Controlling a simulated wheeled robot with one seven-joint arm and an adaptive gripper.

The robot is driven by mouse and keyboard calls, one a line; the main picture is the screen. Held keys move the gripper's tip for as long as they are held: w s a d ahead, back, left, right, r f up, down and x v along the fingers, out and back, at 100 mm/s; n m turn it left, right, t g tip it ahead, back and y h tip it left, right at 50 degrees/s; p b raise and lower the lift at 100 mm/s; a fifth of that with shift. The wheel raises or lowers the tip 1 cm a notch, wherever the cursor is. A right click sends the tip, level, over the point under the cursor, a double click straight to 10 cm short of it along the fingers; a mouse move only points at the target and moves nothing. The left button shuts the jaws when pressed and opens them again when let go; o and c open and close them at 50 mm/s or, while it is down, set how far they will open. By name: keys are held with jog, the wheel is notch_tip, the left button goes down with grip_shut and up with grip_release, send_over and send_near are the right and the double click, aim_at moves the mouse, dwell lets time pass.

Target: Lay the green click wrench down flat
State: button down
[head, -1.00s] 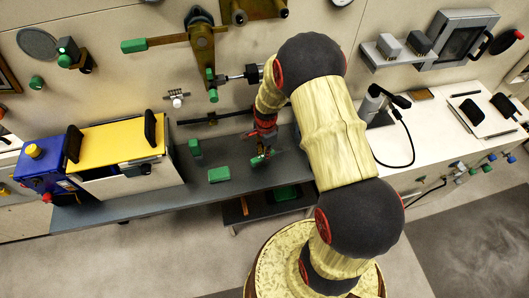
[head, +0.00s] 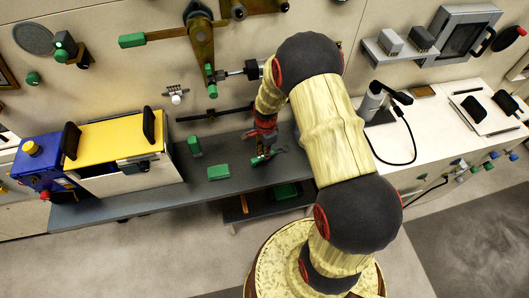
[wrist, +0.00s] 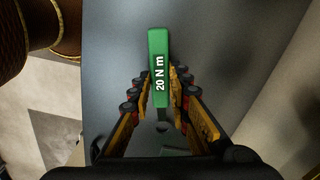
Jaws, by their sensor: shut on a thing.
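The green click wrench (wrist: 159,69) is marked "20 N m" in the wrist view. It sits between the two fingers of my gripper (wrist: 158,92), which is shut on it. Its green handle points away up the picture, and a short dark part shows below, between the fingers. In the head view the wrench (head: 262,158) is small and partly hidden by my gripper (head: 264,148). It is over the dark grey bench (head: 150,200), close to its surface. I cannot tell whether it touches the bench.
Two green blocks, one upright (head: 194,146) and one flat (head: 218,172), stand left of my gripper. A blue and yellow machine (head: 105,150) fills the bench's left end. Levers and a brass bracket (head: 202,45) hang on the wall behind. A white counter (head: 440,125) is at right.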

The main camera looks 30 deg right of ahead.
jog(key=c, duration=1.6)
grip_release()
notch_tip(320, 180, up, 12)
jog(key=shift+d+r, duration=0.1)
